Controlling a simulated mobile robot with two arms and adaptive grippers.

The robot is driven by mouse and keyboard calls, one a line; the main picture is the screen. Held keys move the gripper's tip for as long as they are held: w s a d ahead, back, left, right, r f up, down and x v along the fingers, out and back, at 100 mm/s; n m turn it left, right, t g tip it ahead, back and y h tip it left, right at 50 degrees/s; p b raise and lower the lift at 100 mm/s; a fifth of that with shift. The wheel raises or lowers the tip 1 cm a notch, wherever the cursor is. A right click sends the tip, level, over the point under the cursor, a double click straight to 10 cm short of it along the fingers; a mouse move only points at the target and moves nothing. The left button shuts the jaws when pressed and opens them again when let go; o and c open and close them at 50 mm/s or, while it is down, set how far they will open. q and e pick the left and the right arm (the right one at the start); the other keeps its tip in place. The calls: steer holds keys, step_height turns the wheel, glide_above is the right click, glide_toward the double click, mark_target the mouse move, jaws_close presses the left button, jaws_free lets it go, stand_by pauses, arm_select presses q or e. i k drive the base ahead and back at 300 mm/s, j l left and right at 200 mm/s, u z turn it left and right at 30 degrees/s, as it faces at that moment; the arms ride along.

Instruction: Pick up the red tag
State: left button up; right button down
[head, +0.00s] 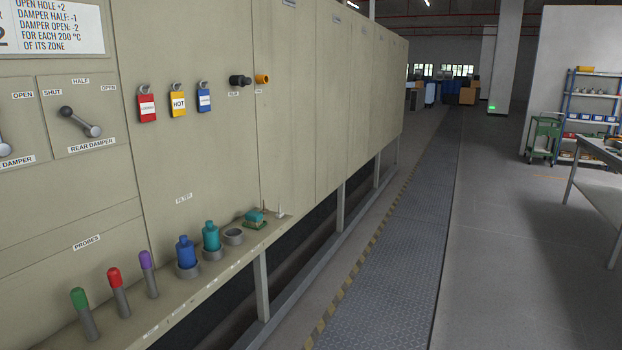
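The red tag (147,105) hangs on the beige furnace panel, the leftmost of three hanging tags. It has a grey loop at its top and a white label with small print that I cannot read. To its right hang a yellow tag (178,102) marked HOT and a blue tag (204,99) with a white label. Neither of my grippers shows in the head view.
A ledge (232,267) below the tags holds green, red and purple probes (149,275), a blue bottle (186,252), a teal bottle (211,237) and small parts. The rear damper lever (80,122) juts out at left. The walkway (400,240) at right is clear.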

mark_target(146, 102)
steer(key=u, duration=1.25)
